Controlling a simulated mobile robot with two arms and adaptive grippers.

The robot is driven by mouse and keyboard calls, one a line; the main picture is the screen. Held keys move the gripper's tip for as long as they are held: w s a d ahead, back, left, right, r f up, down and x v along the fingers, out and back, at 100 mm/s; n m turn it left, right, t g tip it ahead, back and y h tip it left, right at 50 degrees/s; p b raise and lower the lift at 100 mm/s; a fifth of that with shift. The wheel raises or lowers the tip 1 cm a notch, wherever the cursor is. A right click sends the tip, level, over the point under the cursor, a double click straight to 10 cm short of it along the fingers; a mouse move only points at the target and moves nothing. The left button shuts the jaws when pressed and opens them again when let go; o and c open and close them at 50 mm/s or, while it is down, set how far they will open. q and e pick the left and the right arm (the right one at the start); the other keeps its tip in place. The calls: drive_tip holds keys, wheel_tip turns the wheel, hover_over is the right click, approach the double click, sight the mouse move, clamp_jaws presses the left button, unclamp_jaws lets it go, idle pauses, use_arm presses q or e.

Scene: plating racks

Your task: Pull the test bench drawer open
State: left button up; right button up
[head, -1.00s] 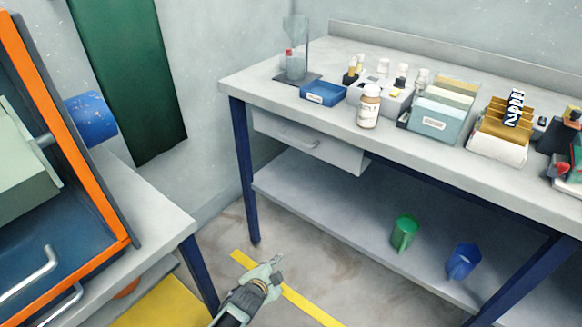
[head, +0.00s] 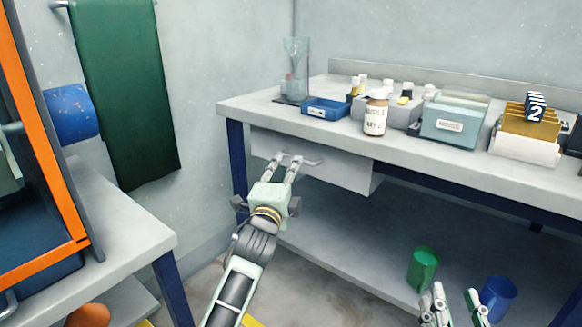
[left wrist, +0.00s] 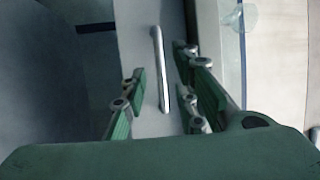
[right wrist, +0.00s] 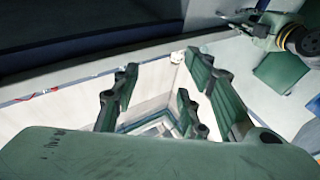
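The test bench drawer (head: 342,174) is a pale grey front under the bench top, with a bar handle (head: 312,162). It looks shut. My left gripper (head: 284,158) is at the handle, fingers apart. In the left wrist view the handle (left wrist: 160,70) lies lengthwise in the gap between the open fingers (left wrist: 160,95), and I see no finger closed on it. My right gripper (head: 452,296) is open and empty, low at the bottom of the head view; its spread fingers also show in the right wrist view (right wrist: 160,95).
A green cup (head: 423,268) and a blue cup (head: 497,297) stand on the lower shelf. A blue bench leg (head: 237,165) is close to my left gripper.

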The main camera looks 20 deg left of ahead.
sight(291, 162)
use_arm(q)
drive_tip(key=w, duration=0.4)
drive_tip(key=shift+a+r+b, duration=0.1)
drive_tip(key=shift+r+b, duration=0.2)
drive_tip(key=shift+b, duration=0.1)
use_arm(e)
drive_tip(key=r+t, duration=0.1)
drive_tip(key=s+r+t, duration=0.1)
drive_tip(key=r, duration=0.1)
drive_tip(key=s+r+y, duration=0.1)
drive_tip(key=shift+s+a+r+t, duration=0.1)
drive_tip(key=shift+r+t, duration=0.3)
use_arm(q)
drive_tip(key=shift+c, duration=0.4)
clamp_jaws()
